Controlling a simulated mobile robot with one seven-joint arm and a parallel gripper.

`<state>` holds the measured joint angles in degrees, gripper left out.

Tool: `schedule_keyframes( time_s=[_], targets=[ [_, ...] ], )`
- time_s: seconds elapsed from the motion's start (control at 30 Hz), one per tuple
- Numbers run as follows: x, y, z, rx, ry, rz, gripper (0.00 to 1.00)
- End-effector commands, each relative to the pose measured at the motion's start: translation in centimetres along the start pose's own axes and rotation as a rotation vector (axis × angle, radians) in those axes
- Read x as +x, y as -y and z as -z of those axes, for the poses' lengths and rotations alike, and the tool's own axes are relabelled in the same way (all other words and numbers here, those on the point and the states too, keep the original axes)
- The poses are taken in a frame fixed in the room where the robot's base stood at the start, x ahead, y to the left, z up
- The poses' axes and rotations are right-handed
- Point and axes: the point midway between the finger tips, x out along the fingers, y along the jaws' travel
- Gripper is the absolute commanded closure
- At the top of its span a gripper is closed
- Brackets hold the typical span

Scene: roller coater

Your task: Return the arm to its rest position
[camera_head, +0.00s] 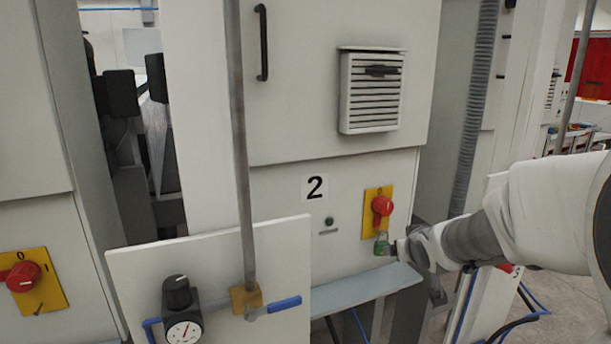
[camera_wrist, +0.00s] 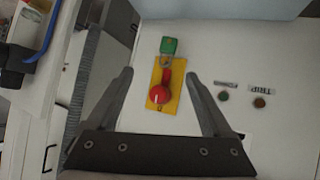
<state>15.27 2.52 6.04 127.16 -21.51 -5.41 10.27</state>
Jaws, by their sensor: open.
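My arm reaches in from the right in the head view. My gripper (camera_wrist: 160,77) is open in the wrist view, with its two fingers spread and nothing gripped. In the head view its end is close to a green padlock (camera_head: 381,244) on the number 2 cabinet. The padlock is at the lower end of a yellow plate (camera_head: 371,222) with a red rotary switch (camera_head: 381,205). In the wrist view the red switch (camera_wrist: 160,94) appears between the fingers, and the green padlock (camera_wrist: 169,46) shows above them. How far the fingertips are from the panel I cannot tell.
A pale ledge (camera_head: 365,288) juts out below the switch. A front panel carries a gauge (camera_head: 184,332) and a blue-handled valve (camera_head: 278,305). A vertical pipe (camera_head: 240,150) stands left of the cabinet's vent (camera_head: 371,92). A grey corrugated hose (camera_head: 475,110) runs down behind my arm.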

Motion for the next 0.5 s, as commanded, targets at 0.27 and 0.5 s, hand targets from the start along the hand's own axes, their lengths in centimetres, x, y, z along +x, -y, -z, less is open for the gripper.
schedule_keyframes(
  time_s=[0.27,0.5],
  targets=[
    [-9.9,1.4,-2.9,0.022,0.162,-0.039,0.16],
    [-18.0,3.6,-7.7,0.056,0.309,0.003,0.16]
  ],
)
